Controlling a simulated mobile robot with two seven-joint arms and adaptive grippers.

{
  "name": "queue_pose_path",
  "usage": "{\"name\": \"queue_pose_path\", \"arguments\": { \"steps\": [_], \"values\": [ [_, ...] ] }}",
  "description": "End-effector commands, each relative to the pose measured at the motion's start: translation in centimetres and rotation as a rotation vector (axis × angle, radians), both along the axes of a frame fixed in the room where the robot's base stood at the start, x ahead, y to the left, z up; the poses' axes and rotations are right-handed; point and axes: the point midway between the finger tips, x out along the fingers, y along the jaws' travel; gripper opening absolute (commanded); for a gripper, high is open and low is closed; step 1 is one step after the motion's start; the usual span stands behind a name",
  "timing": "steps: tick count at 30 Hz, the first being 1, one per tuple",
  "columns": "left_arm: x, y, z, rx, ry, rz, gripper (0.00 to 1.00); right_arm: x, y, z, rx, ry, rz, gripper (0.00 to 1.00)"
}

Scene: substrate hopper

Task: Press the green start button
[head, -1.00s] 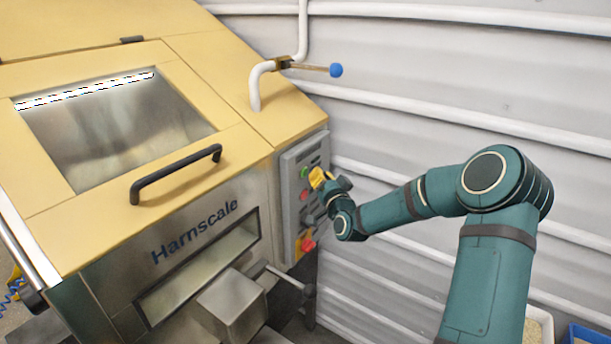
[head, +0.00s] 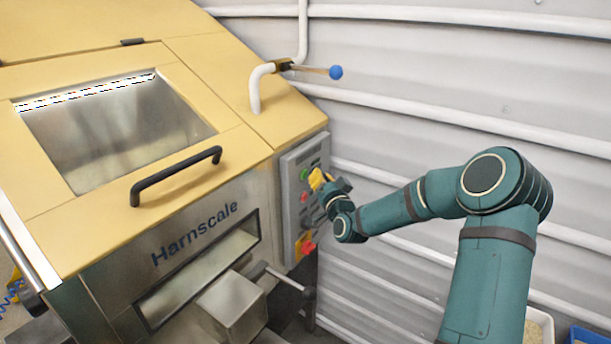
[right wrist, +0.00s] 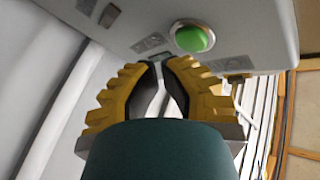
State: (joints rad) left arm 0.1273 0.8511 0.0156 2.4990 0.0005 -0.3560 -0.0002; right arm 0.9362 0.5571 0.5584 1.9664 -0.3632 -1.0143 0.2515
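The green start button (head: 304,173) is on the grey control panel (head: 289,212) on the machine's right side. In the right wrist view the round green button (right wrist: 194,38) shows clearly, above and right of the fingertips. My right gripper (head: 315,180) is at the panel, just right of and slightly below the button in the head view. In the right wrist view the yellow fingers of the right gripper (right wrist: 156,62) come together at the tips, with nothing between them. The tips look apart from the button; whether they touch the panel is unclear. My left gripper is not in view.
A red button (head: 304,196) sits below the green one, and a red knob on yellow (head: 308,245) lower down. A black handle (head: 176,174) is on the yellow lid. A blue-tipped lever (head: 336,71) sticks out above the panel. A ribbed wall stands behind my right arm.

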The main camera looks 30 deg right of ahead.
Motion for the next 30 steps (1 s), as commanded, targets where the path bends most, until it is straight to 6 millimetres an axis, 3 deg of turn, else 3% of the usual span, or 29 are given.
{"name": "queue_pose_path", "arguments": {
  "steps": [30],
  "values": [
    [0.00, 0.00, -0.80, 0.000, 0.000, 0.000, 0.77, 0.79, 0.34, 0.02, 0.000, 0.000, 0.000, 0.00]
  ]
}}
